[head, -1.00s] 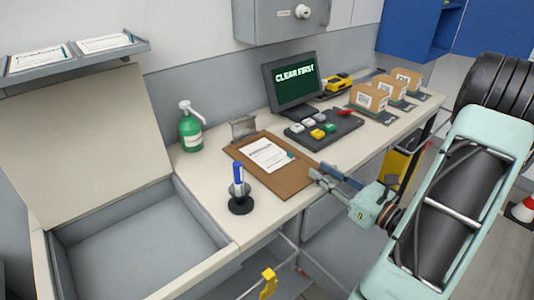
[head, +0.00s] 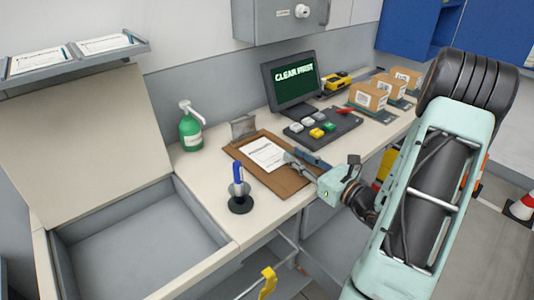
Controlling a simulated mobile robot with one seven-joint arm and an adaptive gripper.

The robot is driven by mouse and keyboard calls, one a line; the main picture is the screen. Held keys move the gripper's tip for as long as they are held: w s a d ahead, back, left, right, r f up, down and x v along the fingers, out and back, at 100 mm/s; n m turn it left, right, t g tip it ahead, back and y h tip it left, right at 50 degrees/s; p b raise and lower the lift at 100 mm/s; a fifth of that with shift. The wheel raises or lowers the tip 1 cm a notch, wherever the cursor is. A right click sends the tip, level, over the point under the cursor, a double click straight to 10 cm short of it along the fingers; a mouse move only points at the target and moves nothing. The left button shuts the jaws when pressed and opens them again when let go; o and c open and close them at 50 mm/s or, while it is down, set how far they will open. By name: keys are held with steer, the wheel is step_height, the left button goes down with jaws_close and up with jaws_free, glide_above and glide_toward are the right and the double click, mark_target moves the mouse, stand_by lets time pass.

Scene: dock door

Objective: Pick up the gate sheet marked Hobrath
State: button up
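A white printed sheet (head: 263,155) lies on a brown clipboard (head: 283,184) on the bench; its print is too small to read. Two more sheets, a left one (head: 38,60) and a right one (head: 103,44), lie in the grey tray at the upper left, their names also unreadable. I cannot tell which sheet is marked Hobrath. My gripper (head: 291,154) reaches in from the right over the clipboard, its fingertips at the sheet's right edge. The fingers are apart with a gap between them. They cover part of that edge, and I cannot tell whether they touch the paper.
A pen in a dark stand (head: 240,200) is close in front of the clipboard. A green pump bottle (head: 190,130), a monitor (head: 292,82), a button panel (head: 322,128) and boxes (head: 368,97) stand behind. An open bin (head: 140,250) is at left.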

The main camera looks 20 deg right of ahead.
jaws_close()
steer(key=shift+r, duration=0.15)
